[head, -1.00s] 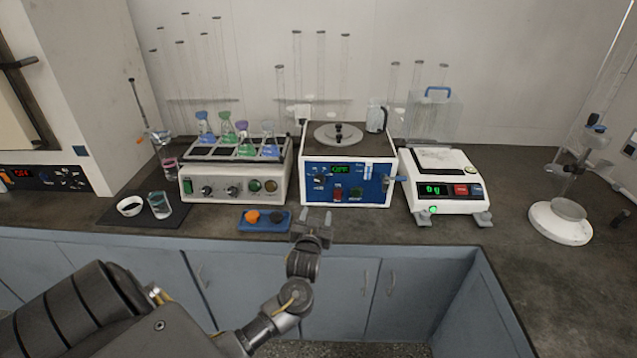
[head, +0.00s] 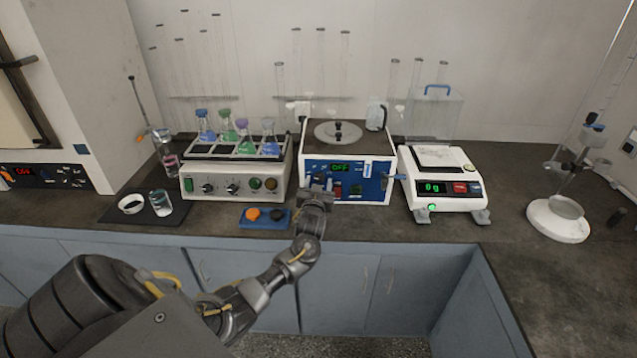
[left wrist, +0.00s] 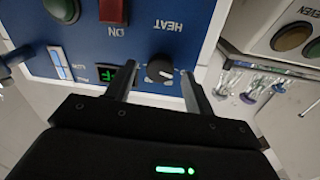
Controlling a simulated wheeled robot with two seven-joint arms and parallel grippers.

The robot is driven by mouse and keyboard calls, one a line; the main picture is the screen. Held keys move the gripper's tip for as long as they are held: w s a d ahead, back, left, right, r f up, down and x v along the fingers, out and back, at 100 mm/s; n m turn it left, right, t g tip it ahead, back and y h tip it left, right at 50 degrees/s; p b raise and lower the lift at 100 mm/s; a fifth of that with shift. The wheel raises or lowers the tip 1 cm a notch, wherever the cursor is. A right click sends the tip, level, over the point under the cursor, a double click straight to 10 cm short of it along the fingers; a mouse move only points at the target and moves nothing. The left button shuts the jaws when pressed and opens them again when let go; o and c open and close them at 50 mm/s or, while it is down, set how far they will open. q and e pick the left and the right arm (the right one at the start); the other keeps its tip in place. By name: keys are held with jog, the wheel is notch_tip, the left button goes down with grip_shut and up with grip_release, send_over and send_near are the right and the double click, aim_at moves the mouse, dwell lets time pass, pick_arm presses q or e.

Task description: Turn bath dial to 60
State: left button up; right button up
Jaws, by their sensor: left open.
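The white bath unit with a blue front panel (head: 375,183) stands at the middle of the bench. Its green display (head: 340,168) reads OFF. My left gripper (head: 317,184) is in front of the left part of this panel, covering the dial there in the head view. In the left wrist view the panel appears upside down, and the round black dial (left wrist: 159,69) marked HEAT lies between the two fingers of my open left gripper (left wrist: 158,72). The fingers stand on either side of the dial with gaps; contact with the panel cannot be told. My right gripper is not in view.
A balance (head: 440,185) stands right. A blue tray (head: 264,224) with an orange and a dark item lies in front, close to my left arm. A red switch (left wrist: 113,10) is near the dial.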

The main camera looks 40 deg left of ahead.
pick_arm(q)
jog(key=shift+w+a, duration=0.2)
jog(key=shift+w, duration=0.05)
jog(key=c, duration=1)
jog(key=shift+o, duration=0.2)
